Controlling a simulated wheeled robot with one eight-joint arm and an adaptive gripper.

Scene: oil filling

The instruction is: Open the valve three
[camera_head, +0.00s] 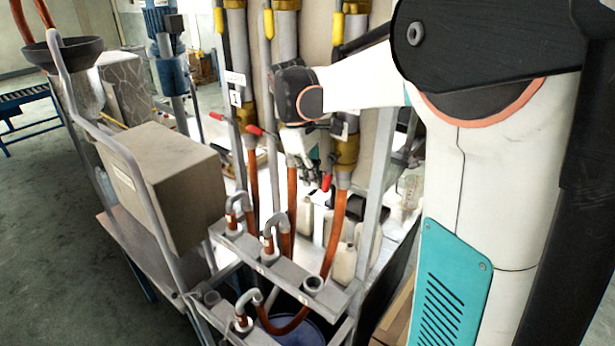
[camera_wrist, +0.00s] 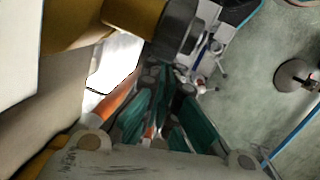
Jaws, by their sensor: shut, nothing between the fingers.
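Upright pipes carry brass valves with red-tipped handles. The red handle (camera_head: 326,182) of the rightmost valve (camera_head: 345,152) hangs low, just right of my gripper (camera_head: 312,178). I cannot tell whether they touch. Two other red handles (camera_head: 216,116) (camera_head: 254,130) stick out to the left on the neighbouring pipes. In the wrist view my gripper (camera_wrist: 163,80) is shut, with nothing between its teal and dark fingers. A yellow brass fitting with a grey collar (camera_wrist: 180,25) is close above the fingers, and an orange hose (camera_wrist: 112,103) runs to their left. No red handle is clear there.
Orange hoses with grey hooked ends (camera_head: 268,240) stand in a grey rack (camera_head: 290,268) below the valves. White jugs (camera_head: 343,262) stand behind it. A beige box (camera_head: 165,180) is at the left. Free floor (camera_head: 40,220) lies at the far left.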

